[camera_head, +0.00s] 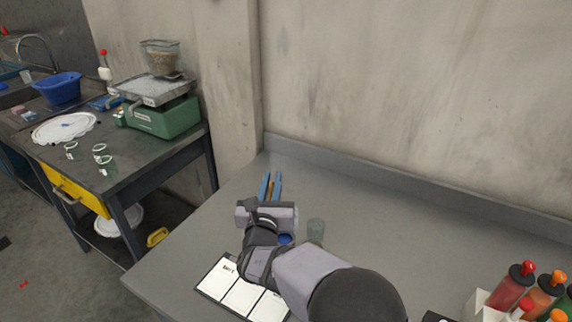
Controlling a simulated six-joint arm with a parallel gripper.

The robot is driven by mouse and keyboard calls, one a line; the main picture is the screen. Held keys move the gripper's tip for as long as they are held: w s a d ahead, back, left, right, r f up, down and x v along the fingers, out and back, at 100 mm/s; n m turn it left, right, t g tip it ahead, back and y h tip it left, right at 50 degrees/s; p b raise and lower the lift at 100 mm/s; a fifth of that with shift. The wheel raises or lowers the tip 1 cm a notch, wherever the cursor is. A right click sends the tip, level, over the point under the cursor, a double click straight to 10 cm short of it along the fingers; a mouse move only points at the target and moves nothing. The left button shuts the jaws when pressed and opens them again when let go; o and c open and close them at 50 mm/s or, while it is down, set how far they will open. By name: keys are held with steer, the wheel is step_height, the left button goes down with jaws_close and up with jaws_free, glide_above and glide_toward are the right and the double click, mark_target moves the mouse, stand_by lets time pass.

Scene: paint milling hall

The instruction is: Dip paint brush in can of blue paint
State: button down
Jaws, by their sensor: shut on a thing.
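My gripper (270,182) is over the far left part of the grey table, its two blue fingers pointing away toward the wall. A thin brownish thing, apparently the paint brush (270,191), shows between the fingers, and the gripper is shut on it. Its bristles cannot be made out. A small round patch of blue, apparently the can of blue paint (285,239), shows just right of my wrist, nearer than the fingers. My arm hides most of it. The brush and the blue patch appear apart.
A clear glass (316,229) stands right of the blue patch. A printed sheet (229,283) lies partly under my arm. Several colour bottles (512,286) stand at the lower right. The table's middle right is clear. A green scale (162,118) stands on the left bench.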

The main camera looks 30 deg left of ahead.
steer(key=d, duration=0.1)
steer(key=d+h, duration=0.1)
steer(key=d+r+m+h, duration=0.1)
steer(key=shift+w+d+t, duration=0.15)
steer(key=shift+w+t, duration=0.15)
steer(key=shift+w, duration=0.1)
steer(key=shift+f+b, duration=0.1)
steer(key=shift+b, duration=0.2)
steer(key=shift+f+b, duration=1.45)
steer(key=shift+f, duration=1.4)
steer(key=shift+f+b, duration=0.55)
steer(key=shift+f, duration=0.05)
steer(key=shift+r, duration=0.1)
step_height(320, 180, up, 7)
steer(key=p, duration=0.3)
stand_by(0.4)
